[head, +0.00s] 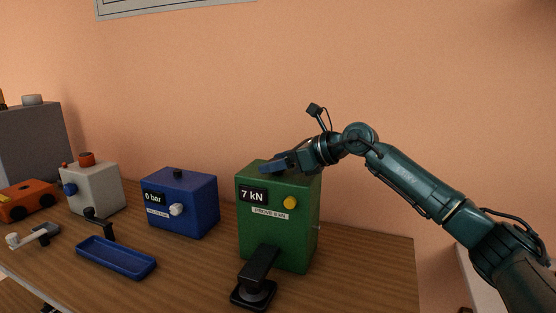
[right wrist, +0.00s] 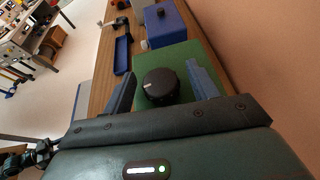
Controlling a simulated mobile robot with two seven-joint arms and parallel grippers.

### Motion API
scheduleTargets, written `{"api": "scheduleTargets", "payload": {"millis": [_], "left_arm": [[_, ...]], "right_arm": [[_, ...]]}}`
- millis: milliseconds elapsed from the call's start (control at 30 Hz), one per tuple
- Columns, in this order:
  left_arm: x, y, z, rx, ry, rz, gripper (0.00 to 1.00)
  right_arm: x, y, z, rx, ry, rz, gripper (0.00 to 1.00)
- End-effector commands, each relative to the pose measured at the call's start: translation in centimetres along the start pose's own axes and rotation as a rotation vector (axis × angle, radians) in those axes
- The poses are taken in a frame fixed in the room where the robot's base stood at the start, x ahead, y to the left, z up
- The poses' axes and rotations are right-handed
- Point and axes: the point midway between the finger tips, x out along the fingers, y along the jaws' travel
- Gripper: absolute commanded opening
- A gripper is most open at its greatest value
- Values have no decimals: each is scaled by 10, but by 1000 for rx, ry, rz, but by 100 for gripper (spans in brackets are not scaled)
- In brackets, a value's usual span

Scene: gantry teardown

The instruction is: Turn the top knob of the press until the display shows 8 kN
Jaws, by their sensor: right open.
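The green press (head: 262,232) stands on the wooden bench, and its display (head: 252,195) reads 7 kN. A label below the display appears to say PROVE 8 kN. My right gripper (head: 277,165) is over the press's top and hides the top knob in the head view. In the right wrist view, the black top knob (right wrist: 160,87) with a white mark lies between the two open fingers of my right gripper (right wrist: 161,86). Gaps show on both sides, so neither finger visibly touches it. My left gripper is not in view.
A blue box (head: 190,210) reading 0 bar stands left of the press. A black lever-like part (head: 258,270) projects from the press's front.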

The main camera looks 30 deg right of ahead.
Motion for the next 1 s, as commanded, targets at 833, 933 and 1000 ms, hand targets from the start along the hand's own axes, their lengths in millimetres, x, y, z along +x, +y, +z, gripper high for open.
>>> {"api": "scheduleTargets", "payload": {"millis": [833,933,1000], "left_arm": [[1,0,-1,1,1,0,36],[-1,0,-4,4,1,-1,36],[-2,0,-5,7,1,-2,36]], "right_arm": [[1,0,0,1,1,-1,14],[0,0,0,9,4,-23,14],[0,1,0,19,4,-45,14]]}}
